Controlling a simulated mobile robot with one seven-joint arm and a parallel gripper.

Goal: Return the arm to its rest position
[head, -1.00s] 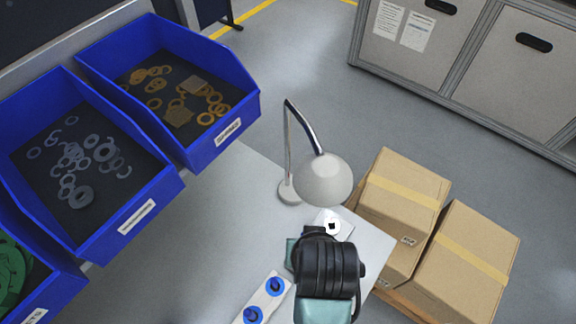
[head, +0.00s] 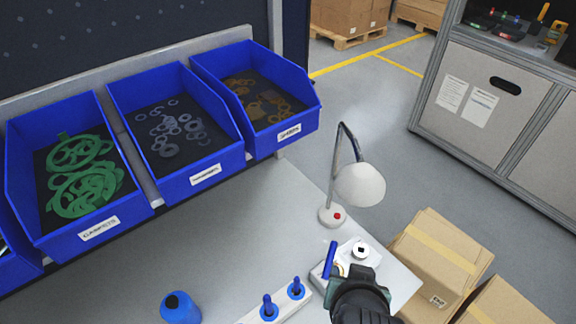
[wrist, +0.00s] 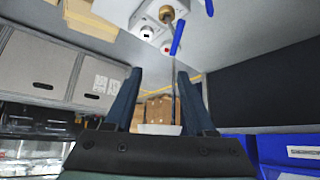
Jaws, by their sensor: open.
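My gripper (wrist: 159,75) is open in the wrist view, its two dark blue fingers spread with nothing held between them. In the head view, the dark end of my arm shows at the bottom, right of centre, and the fingertips cannot be made out. A white block (head: 320,284) with a brass fitting and a blue lever (head: 330,259) stands near the table's right corner, just beyond my arm. The lever also shows at the top of the wrist view (wrist: 177,38), apart from my fingers. My arm partly hides the block.
A desk lamp (head: 360,186) stands close behind the block. Blue bins (head: 205,180) line the table's back left. A blue bottle (head: 180,308) and a white holder with blue pegs (head: 268,308) are in front. Cardboard boxes (head: 440,255) stand right of the table.

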